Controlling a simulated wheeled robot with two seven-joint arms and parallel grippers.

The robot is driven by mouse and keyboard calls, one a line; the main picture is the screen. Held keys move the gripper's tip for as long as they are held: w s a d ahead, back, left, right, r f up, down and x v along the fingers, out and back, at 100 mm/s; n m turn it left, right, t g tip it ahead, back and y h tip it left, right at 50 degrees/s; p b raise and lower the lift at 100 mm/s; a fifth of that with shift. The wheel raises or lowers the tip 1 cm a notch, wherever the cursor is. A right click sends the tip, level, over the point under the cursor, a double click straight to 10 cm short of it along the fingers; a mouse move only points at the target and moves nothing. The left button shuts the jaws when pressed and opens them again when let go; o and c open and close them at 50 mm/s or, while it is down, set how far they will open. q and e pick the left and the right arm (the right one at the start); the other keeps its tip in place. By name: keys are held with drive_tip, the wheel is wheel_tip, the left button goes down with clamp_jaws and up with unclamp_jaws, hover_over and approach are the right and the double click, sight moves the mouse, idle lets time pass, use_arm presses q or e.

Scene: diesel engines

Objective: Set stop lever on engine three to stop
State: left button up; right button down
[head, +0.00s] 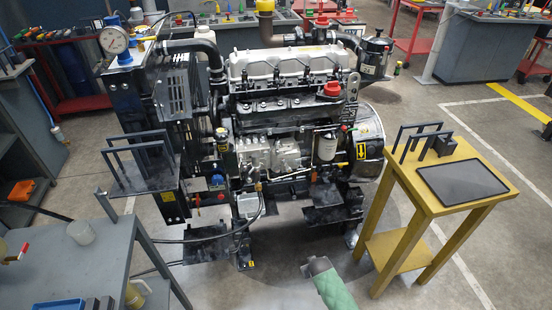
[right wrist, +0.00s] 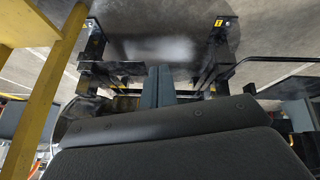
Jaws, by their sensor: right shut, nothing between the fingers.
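The diesel engine (head: 285,110) stands on a black stand in the middle of the head view, with a silver valve cover and a grey injection pump (head: 268,153) on its near side. Small levers and fittings crowd this side, and I cannot tell which one is the stop lever or how it is set. My right gripper's fingers (right wrist: 160,72) are shut and empty in the right wrist view, pointing toward the black stand. In the head view my right arm enters at the bottom, low in front of the engine. My left gripper is not in view.
A yellow table (head: 482,223) with a dark tablet (head: 462,182) stands right of the engine. A grey bench (head: 75,262) stands at the lower left. A hose (head: 215,240) runs low in front of the engine. The floor between bench and yellow table is partly clear.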

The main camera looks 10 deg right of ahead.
drive_tip(key=w+d+r+n+t+h, duration=0.1)
drive_tip(key=w+d+r+n+t, duration=0.3)
drive_tip(key=w+r, duration=0.95)
drive_tip(key=w+d+r+n+t+h, duration=0.1)
drive_tip(key=w+d+r+t, duration=0.35)
drive_tip(key=w+r, duration=0.9)
wheel_tip(320, 180, up, 5)
drive_tip(key=a+n+t+y, duration=0.1)
drive_tip(key=a+n+t, duration=0.1)
drive_tip(key=n+t, duration=0.15)
use_arm(q)
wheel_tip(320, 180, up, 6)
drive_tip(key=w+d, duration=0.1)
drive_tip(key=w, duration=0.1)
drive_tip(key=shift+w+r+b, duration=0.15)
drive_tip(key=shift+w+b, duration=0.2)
drive_tip(key=shift+b, duration=0.1)
use_arm(e)
drive_tip(key=s+a+r+n+g+y, duration=0.1)
drive_tip(key=s+a+n+g+y, duration=0.1)
drive_tip(key=a+n+y, duration=0.8)
drive_tip(key=n+g+y, duration=0.1)
drive_tip(key=n, duration=0.2)
drive_tip(key=shift+a+r, duration=0.15)
drive_tip(key=shift+a, duration=0.25)
drive_tip(key=shift+n, duration=0.25)
